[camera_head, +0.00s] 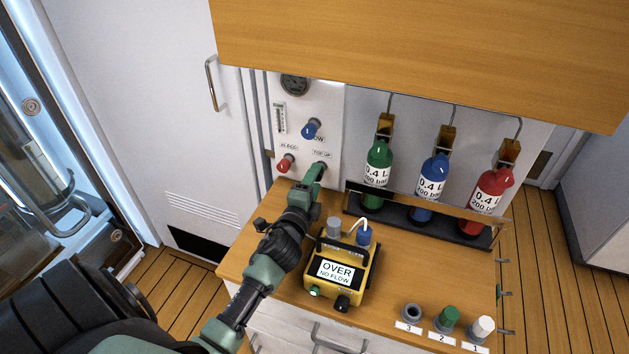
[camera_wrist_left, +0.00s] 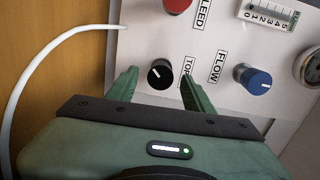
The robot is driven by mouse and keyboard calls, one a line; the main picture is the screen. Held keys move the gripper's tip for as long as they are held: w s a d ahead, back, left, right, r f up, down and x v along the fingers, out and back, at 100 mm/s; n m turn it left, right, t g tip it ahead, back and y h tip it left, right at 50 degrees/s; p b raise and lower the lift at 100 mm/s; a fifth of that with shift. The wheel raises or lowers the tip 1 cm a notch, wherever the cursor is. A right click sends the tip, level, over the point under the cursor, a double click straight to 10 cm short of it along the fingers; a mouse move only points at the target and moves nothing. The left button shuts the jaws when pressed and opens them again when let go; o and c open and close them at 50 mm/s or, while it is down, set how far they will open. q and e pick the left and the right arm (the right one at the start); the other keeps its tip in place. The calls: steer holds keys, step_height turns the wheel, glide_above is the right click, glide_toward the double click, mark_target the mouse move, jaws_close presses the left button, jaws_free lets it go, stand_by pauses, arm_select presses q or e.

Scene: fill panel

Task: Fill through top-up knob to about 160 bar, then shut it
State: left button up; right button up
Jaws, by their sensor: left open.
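The black top-up knob (camera_wrist_left: 160,74) is on the white panel (camera_head: 335,110), its white pointer line visible in the left wrist view. My left gripper (camera_head: 320,168) is open, and in the left wrist view its green fingertips (camera_wrist_left: 159,76) stand on either side of this knob. I cannot tell whether they touch it. In the head view the gripper mostly covers the knob. The round gauge (camera_head: 294,85) sits high on the panel, partly cut off by the overhead cabinet; its reading is too small to tell. My right gripper is out of view.
A blue flow knob (camera_head: 310,129) and red bleed knob (camera_head: 285,163) are close by. A flow tube (camera_head: 279,119) is above them. A yellow meter (camera_head: 343,285) reads "OVER NO FLOW". Green (camera_head: 378,170), blue (camera_head: 434,182) and red (camera_head: 485,198) bottles stand in a rack at right.

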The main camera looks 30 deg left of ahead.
arm_select(q)
steer(key=v, duration=0.7)
steer(key=shift+s+d+b, duration=0.1)
steer(key=shift+s+b, duration=0.15)
steer(key=shift+b, duration=0.15)
stand_by(1.3)
